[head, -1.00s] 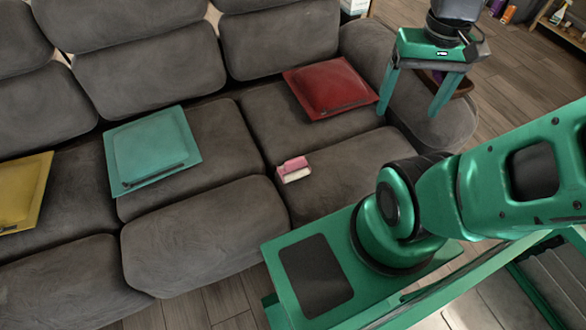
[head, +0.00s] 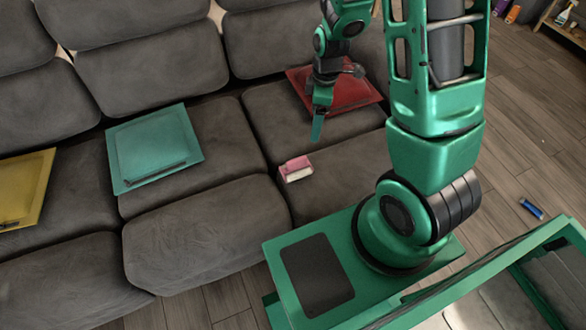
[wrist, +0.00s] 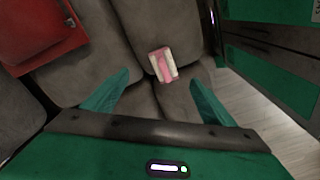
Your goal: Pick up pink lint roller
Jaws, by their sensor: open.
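The pink lint roller (head: 295,168), pink with a white part, lies on the grey sofa seat near the gap between two cushions. It also shows in the wrist view (wrist: 163,65), ahead of the fingers and roughly midway between their directions. My gripper (head: 317,128) is above the sofa, up and to the right of the roller in the head view, and apart from it. In the wrist view my gripper (wrist: 158,88) has its two green fingers spread wide with nothing between them.
A red cushion (head: 352,92) lies on the sofa behind my gripper, partly hidden by my arm. A teal cushion (head: 152,146) and a yellow cushion (head: 25,190) lie to the left. A blue object (head: 532,208) lies on the wooden floor at right. The seat around the roller is clear.

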